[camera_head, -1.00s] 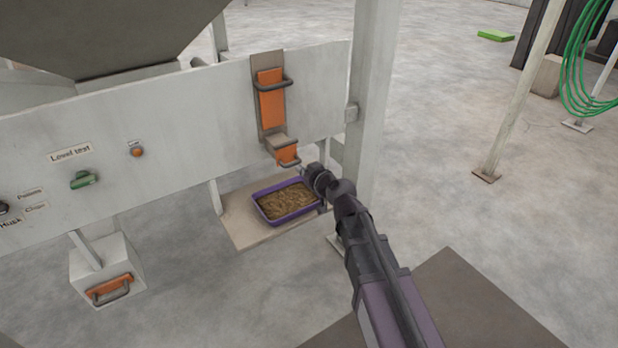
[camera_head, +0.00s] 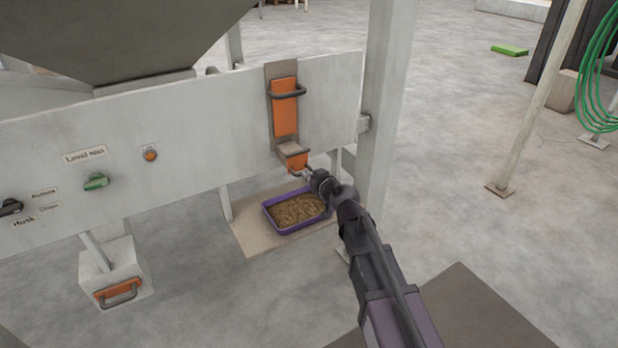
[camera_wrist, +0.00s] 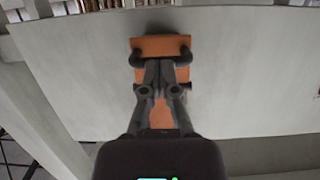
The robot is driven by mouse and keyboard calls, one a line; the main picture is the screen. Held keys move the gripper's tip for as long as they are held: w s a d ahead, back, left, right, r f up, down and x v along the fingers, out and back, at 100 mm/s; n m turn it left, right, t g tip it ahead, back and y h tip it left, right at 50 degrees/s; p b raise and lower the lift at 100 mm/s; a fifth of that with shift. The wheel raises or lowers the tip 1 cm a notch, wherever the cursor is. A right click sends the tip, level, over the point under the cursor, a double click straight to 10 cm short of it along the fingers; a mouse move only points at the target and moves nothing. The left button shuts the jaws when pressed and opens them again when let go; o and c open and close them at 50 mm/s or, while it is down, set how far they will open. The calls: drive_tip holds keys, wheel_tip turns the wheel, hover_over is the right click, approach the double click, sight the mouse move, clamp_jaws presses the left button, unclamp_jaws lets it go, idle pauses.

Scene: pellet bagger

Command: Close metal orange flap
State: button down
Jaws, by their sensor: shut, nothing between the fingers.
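A small orange metal flap (camera_head: 296,162) with a dark handle hangs at the lower end of a spout on the white panel. Above it is a taller orange plate (camera_head: 285,112) with its own dark handle. My gripper (camera_head: 308,174) is just below and right of the small flap, with its fingers together. In the wrist view, my gripper (camera_wrist: 159,66) lies in front of an orange plate (camera_wrist: 160,45), near its dark handle (camera_wrist: 185,54). The fingers hide the handle's middle. I cannot tell whether they touch it.
A purple tray (camera_head: 270,224) of brown pellets stands on a board below the spout. A white post (camera_head: 388,120) rises right behind my arm. A white box with an orange handled plate (camera_head: 118,288) is at lower left. Open floor lies to the right.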

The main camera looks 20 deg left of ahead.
drive_tip(key=shift+a, duration=0.15)
drive_tip(key=p+v, duration=0.3)
drive_tip(key=v, duration=1.1)
drive_tip(key=shift+d+f, duration=0.3)
drive_tip(key=shift+f, duration=0.05)
drive_tip(key=shift+f, duration=0.1)
drive_tip(key=s+d+f+m+g+h, duration=0.1)
drive_tip(key=d+f+m+g+h, duration=0.15)
drive_tip(key=d+f, duration=0.4)
drive_tip(key=s+d+f+m+g+h, duration=0.1)
drive_tip(key=d+f+g+h, duration=0.25)
drive_tip(key=d, duration=0.65)
drive_tip(key=s+d+f+m+g+h, duration=0.2)
drive_tip(key=s+d+m+h, duration=0.15)
drive_tip(key=d, duration=0.45)
drive_tip(key=s+d+f+m+g+h, duration=0.1)
drive_tip(key=s+d+m+g+h, duration=0.2)
drive_tip(key=d, duration=0.6)
wheel_tip(320, 180, up, 19)
drive_tip(key=t+y+p, duration=0.1)
drive_tip(key=p, duration=1.8)
drive_tip(key=shift+s+a+p, duration=0.2)
drive_tip(key=shift+a+p, duration=0.05)
drive_tip(key=shift+p, duration=0.15)
